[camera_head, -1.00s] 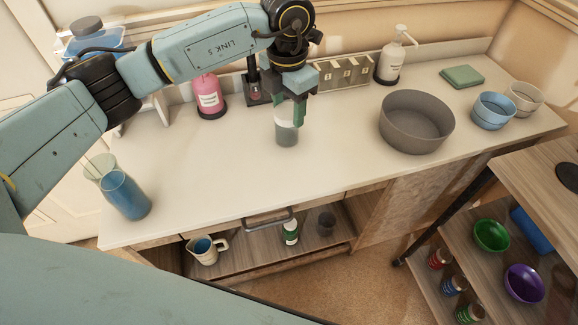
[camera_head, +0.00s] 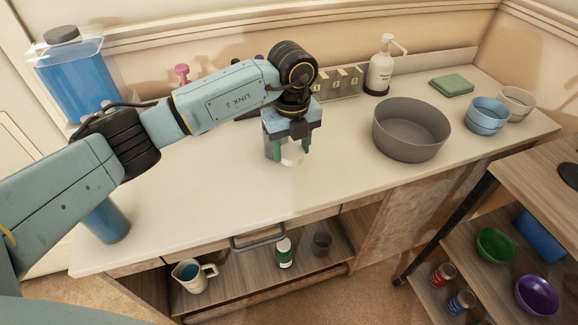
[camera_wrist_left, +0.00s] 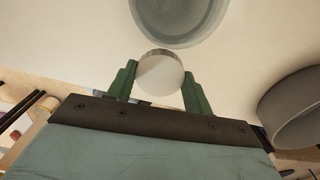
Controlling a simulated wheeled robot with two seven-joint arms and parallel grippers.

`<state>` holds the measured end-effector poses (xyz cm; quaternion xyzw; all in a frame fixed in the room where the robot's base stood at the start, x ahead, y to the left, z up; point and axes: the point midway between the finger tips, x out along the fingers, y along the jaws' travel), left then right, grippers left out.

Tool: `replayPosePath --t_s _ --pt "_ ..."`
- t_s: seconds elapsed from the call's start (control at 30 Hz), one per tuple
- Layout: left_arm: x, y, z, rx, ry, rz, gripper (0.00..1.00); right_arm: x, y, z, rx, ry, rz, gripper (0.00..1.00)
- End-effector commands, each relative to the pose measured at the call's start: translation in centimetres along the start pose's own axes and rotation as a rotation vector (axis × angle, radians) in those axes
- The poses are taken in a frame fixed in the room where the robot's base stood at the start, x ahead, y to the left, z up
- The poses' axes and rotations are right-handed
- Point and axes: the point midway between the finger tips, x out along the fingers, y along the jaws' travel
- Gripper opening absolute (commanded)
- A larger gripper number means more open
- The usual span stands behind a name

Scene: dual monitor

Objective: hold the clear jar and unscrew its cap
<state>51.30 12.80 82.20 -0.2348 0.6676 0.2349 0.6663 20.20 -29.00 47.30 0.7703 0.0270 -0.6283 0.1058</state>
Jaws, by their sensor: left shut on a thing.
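My left gripper (camera_head: 289,151) reaches down over the counter. Its green fingers are shut on a round white cap (camera_head: 293,153). The cap also shows as a pale disc between the fingertips in the left wrist view (camera_wrist_left: 160,77). The clear jar (camera_head: 269,146) stands on the counter just behind the fingers and is partly hidden by them. In the left wrist view the jar (camera_wrist_left: 180,20) is a large grey-green round shape at the top edge, apart from the cap. My right gripper is not in view.
A grey basin (camera_head: 411,128) stands to the right on the white counter (camera_head: 205,205), with a blue bowl (camera_head: 487,116) and a white pump bottle (camera_head: 381,70) beyond. A blue cup (camera_head: 106,222) and a blue-filled container (camera_head: 75,80) are at the left. The counter's front middle is clear.

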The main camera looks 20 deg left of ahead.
Motion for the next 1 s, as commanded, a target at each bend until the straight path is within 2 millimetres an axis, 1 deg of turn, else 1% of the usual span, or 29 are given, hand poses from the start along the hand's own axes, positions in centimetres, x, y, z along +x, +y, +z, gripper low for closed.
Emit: replayPosePath --t_s 0.17,0.3,0.37,0.67,0.8,0.83,0.97,1.0 --pt "1.9 0.0 -0.1 0.001 0.001 0.001 0.23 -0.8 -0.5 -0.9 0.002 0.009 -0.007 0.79" --pt "4.2 0.0 -0.1 0.002 0.002 0.001 0.23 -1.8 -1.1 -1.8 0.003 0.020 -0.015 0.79" --pt "4.7 0.0 -0.1 0.003 0.000 0.000 0.23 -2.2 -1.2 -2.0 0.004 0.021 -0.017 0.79" --pt "4.8 0.0 0.0 0.003 -0.001 -0.001 0.23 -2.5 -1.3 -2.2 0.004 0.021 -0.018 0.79" --pt "5.2 0.0 0.0 0.003 -0.001 0.000 0.23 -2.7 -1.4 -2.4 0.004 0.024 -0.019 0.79" --pt "5.2 0.0 0.0 0.003 -0.001 -0.001 0.53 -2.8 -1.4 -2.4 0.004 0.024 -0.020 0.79" --pt "5.2 0.0 0.0 0.003 -0.001 -0.001 0.70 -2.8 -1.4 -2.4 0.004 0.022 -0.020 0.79" --pt "5.2 0.0 0.0 0.003 -0.001 -0.001 0.73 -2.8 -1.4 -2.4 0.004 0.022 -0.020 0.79"
